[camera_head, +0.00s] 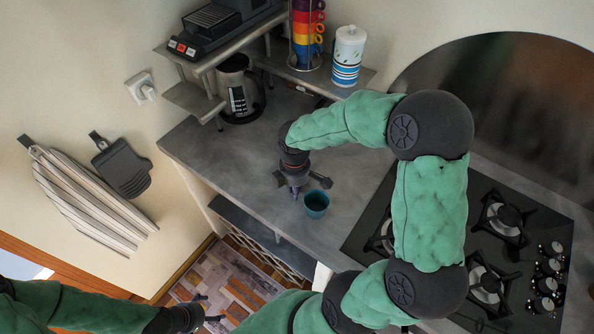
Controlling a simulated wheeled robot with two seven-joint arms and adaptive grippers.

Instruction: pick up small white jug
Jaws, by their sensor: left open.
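I cannot make out a small white jug in the head view. My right gripper (302,181) points down over the grey counter (232,160), with its fingers spread apart. A teal cup (316,203) stands on the counter just right of and below this gripper, apart from its jaws as far as I can tell. My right arm hides part of the counter and hob. My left gripper (208,308) is low at the bottom left, open and empty, over the floor in front of the counter.
The gas hob (520,262) lies right. The counter's left part is clear.

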